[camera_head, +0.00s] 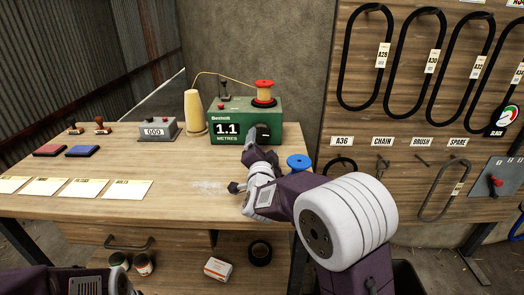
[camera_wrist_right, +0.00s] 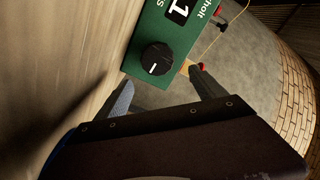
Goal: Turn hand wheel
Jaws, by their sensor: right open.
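The hand wheel is a round black knob with a white mark (camera_wrist_right: 157,58) on the front of a green metre-counter box (camera_head: 228,111). The box reads 1.1 METRES and also shows in the right wrist view (camera_wrist_right: 181,38). My right gripper (camera_wrist_right: 163,88) is open, its two fingers apart and pointing at the knob. The knob lies ahead of the gap between them, and I see no contact. In the head view the right gripper (camera_head: 262,152) is just in front of the box and partly covers the knob. My left gripper is not in view.
A yellow cone (camera_head: 194,112) and a grey counter (camera_head: 159,131) stand left of the box. A red spool (camera_head: 264,91) sits on top, with cord running to it. A blue spool (camera_head: 299,161) is on the bench at right.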

